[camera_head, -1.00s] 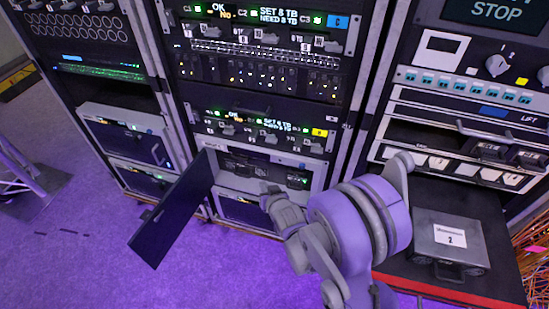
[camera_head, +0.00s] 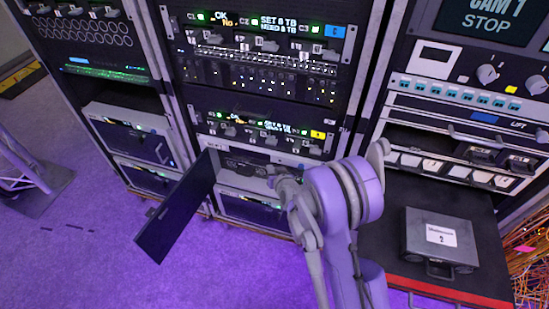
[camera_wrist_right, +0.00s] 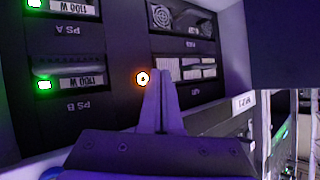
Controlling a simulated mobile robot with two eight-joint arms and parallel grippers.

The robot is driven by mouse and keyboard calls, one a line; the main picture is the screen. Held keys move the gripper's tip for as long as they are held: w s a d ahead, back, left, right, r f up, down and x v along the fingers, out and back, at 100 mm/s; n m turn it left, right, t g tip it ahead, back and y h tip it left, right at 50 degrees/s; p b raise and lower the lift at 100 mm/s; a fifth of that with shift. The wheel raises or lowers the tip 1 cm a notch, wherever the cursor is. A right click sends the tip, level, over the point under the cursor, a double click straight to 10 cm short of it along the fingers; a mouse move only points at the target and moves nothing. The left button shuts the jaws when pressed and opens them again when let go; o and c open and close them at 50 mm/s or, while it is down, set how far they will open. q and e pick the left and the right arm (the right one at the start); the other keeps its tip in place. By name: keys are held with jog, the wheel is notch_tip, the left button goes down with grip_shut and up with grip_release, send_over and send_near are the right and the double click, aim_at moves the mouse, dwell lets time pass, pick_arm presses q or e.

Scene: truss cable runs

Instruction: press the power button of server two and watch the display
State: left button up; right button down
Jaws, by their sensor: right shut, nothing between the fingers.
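The server (camera_head: 240,160) with its dark door (camera_head: 178,208) swung open sits low in the middle rack. I cannot read which number it has. My right gripper (camera_wrist_right: 161,74) is shut and empty, its fingertips at the server's front. In the right wrist view a small round button (camera_wrist_right: 143,78) with an orange-lit ring shows just left of the tips; I cannot tell if they touch it. My right arm covers part of the server in the head view. The display (camera_head: 275,125) above the server is lit, its text too small to read surely. My left gripper is not in view.
In the wrist view, two power supplies marked PS A (camera_wrist_right: 77,30) and PS B (camera_wrist_right: 85,106) have green lights. A grey case (camera_head: 440,242) labelled 2 rests on a dark shelf at right. Orange cables (camera_head: 530,262) lie at far right. The purple floor at left is mostly clear.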

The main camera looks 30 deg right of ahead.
jog(key=shift+w+d, duration=0.45)
jog(key=shift+d, duration=0.1)
jog(key=shift+w+d, duration=0.1)
dwell(1.7)
jog(key=shift+w+d, duration=0.2)
